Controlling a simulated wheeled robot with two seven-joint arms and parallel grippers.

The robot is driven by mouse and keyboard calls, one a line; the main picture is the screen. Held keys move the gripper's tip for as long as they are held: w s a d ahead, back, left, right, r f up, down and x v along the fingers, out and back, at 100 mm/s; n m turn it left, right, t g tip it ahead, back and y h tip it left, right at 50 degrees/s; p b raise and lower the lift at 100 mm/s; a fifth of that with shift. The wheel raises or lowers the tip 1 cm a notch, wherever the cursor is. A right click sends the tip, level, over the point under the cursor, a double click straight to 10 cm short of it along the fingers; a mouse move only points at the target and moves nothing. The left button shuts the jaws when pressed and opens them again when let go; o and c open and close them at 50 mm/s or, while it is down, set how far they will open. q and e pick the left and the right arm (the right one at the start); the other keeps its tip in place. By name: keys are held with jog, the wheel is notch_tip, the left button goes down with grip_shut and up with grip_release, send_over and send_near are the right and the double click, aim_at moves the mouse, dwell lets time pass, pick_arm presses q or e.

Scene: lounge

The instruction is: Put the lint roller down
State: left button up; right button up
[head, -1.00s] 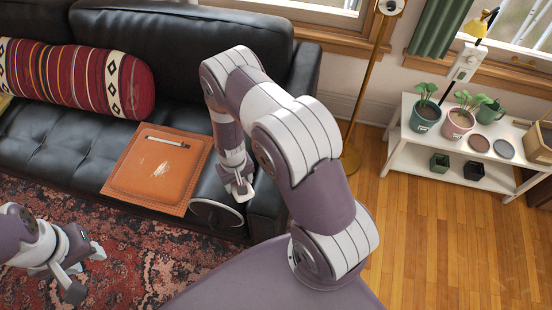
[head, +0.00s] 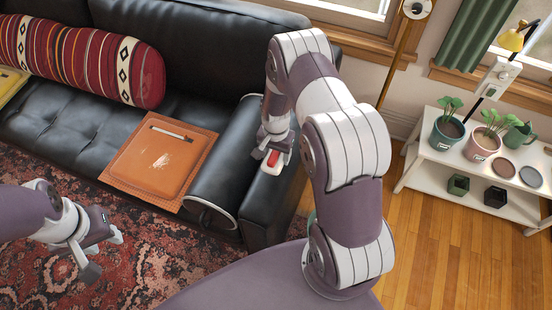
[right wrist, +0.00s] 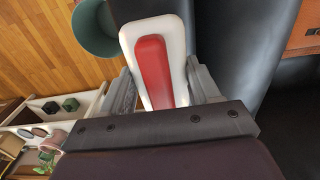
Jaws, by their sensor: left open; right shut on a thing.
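My right gripper (head: 272,163) is over the black sofa's right armrest (head: 262,207). It is shut on a red and white object, seemingly the lint roller (head: 273,158). In the right wrist view the lint roller (right wrist: 154,72) shows as a white body with a red inlay, between the two grey fingers of the right gripper (right wrist: 160,92). Its far end and any roller head cannot be made out. Whether it touches the armrest I cannot tell. My left gripper (head: 98,250) is open and empty above the patterned rug.
A black bolster (head: 225,160) lies beside the armrest, a striped cushion (head: 80,60) at the left. A white plant shelf (head: 450,173) stands right. A green container (right wrist: 97,28) is beyond the armrest.

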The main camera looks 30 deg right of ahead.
notch_tip(320, 180, down, 3)
jog(key=shift+a+r, duration=0.1)
